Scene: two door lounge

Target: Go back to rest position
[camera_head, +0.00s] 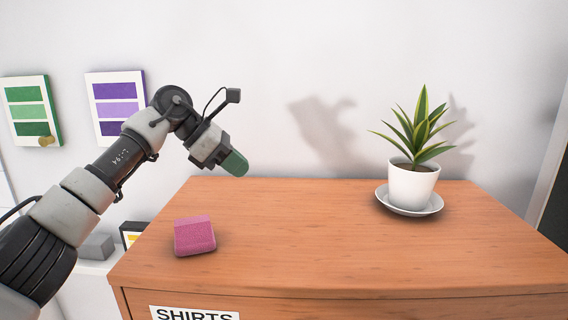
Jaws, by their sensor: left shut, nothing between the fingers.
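My left arm comes in from the left and reaches up over the left part of the wooden dresser (330,240). My left gripper (236,164) has green fingertips that are shut with nothing between them. It hangs in the air above the back left of the dresser top, tilted down to the right. My right gripper is not in view.
A pink block (194,236) lies on the dresser's front left. A potted plant (413,185) stands on a white saucer (432,207) at the back right. The middle of the top is clear. Green (32,111) and purple (116,100) striped panels hang on the wall.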

